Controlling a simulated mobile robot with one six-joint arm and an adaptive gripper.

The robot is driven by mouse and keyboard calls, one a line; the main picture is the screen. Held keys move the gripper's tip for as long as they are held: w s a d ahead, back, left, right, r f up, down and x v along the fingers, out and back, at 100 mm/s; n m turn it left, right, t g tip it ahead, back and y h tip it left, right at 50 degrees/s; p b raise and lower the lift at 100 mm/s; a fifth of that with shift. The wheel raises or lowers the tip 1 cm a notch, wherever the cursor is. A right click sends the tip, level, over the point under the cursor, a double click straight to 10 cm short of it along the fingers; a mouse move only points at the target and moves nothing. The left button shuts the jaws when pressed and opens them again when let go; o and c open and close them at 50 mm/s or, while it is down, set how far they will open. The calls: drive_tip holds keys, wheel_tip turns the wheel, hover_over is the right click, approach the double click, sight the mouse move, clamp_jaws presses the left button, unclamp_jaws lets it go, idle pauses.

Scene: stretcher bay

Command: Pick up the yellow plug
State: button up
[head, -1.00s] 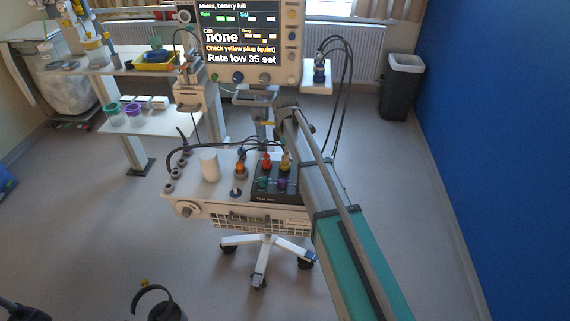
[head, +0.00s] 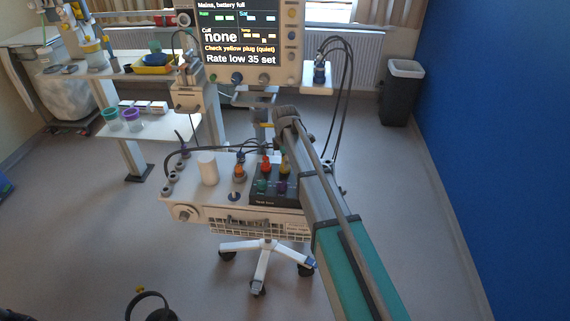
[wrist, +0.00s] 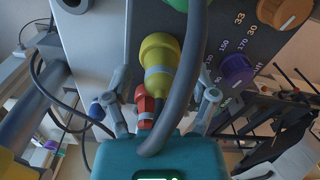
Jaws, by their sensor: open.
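The yellow plug (wrist: 160,52) stands in a dark panel in the wrist view, between the two fingers of my gripper (wrist: 163,90). The fingers are open, one on each side, with visible gaps to it. A thick grey cable passes close along its right side and partly covers it. A red plug (wrist: 145,104) shows just below it, nearer the gripper body. In the head view the yellow plug (head: 285,163) stands at the back of a black box (head: 262,201), close beside my arm. My gripper is not clearly visible there.
Purple (wrist: 237,70) and orange (wrist: 284,10) knobs sit on the panel to the right. The box is on a wheeled trolley (head: 210,209) with a white cylinder (head: 208,168). A monitor (head: 240,35) stands behind. Looping cables cross the trolley.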

clamp_jaws()
drive_tip(key=shift+r, duration=0.15)
idle(0.4)
wheel_tip(320, 180, up, 3)
drive_tip(key=p, duration=0.3)
drive_tip(key=s+d+r+p, duration=0.3)
drive_tip(key=s+r+p, duration=0.6)
drive_tip(key=s, duration=0.4)
drive_tip(key=shift+s+d+r+p, duration=0.25)
drive_tip(key=shift+d+r+p, duration=0.15)
drive_tip(key=shift+p, duration=0.1)
drive_tip(key=shift+w+a, duration=0.1)
drive_tip(key=w+a+f+b, duration=0.1)
drive_tip(key=w+f+b, duration=0.1)
drive_tip(key=w, duration=0.2)
drive_tip(key=w+a+f+b, duration=0.1)
drive_tip(key=w, duration=0.4)
drive_tip(key=w+a+f+b, duration=0.1)
drive_tip(key=w+f+b, duration=0.1)
drive_tip(key=w, duration=0.2)
drive_tip(key=shift+w+a+f+b, duration=0.15)
drive_tip(key=shift+a+f+b, duration=0.15)
